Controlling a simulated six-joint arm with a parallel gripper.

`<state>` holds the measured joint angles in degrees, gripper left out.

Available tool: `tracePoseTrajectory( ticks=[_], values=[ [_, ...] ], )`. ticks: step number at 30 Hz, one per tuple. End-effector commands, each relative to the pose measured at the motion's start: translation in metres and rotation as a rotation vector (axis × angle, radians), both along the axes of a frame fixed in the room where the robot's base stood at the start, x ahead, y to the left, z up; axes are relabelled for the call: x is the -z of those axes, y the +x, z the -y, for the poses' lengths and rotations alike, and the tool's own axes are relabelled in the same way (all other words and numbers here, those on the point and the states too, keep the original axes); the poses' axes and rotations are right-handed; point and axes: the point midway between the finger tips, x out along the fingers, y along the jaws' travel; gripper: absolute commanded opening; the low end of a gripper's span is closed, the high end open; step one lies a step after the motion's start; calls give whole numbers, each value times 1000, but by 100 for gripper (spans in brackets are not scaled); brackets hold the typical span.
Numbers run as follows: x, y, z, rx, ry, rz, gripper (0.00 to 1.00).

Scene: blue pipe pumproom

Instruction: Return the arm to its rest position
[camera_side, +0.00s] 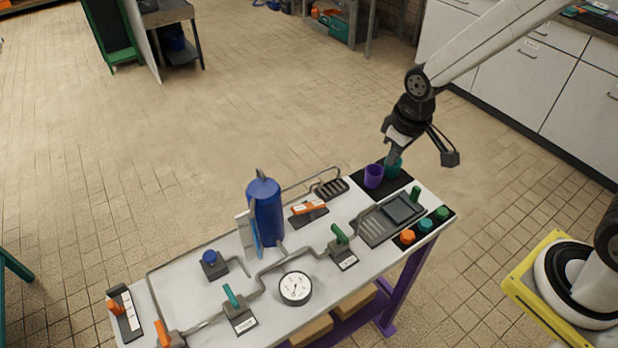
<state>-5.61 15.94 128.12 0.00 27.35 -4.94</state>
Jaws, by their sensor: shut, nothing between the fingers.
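My gripper (392,157) points down at the right end of the table, over the teal cup (393,170). Its fingers are shut with nothing between them. The fingertips overlap the cup's top in this view, and I cannot tell whether they are inside it, behind it or above it. A purple cup (373,176) stands just left of the teal one on a black mat (395,187). My arm reaches in from the upper right.
The white table (200,296) carries pipes, green-handled valves (339,234), a round gauge (295,288), a blue cylinder (265,212) and a grey tray (376,229). Orange, teal and green knobs (425,225) line its right edge. Open floor lies behind; white cabinets (510,70) stand at right.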

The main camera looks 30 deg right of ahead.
Motion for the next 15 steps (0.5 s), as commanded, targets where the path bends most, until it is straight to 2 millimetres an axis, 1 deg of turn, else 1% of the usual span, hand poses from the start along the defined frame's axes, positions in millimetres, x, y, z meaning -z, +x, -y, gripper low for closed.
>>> tracePoseTrajectory(
  ticks=[1,3,6,9,12,15],
  values=[
    [-4,-12,7,28,3,14,0],
    [-8,-27,15,63,7,30,0],
    [-11,-48,24,108,12,49,0],
    [-13,-64,30,145,16,65,0],
    [-13,-75,34,168,18,75,0],
    [-13,-81,36,181,20,81,0]
  ],
)
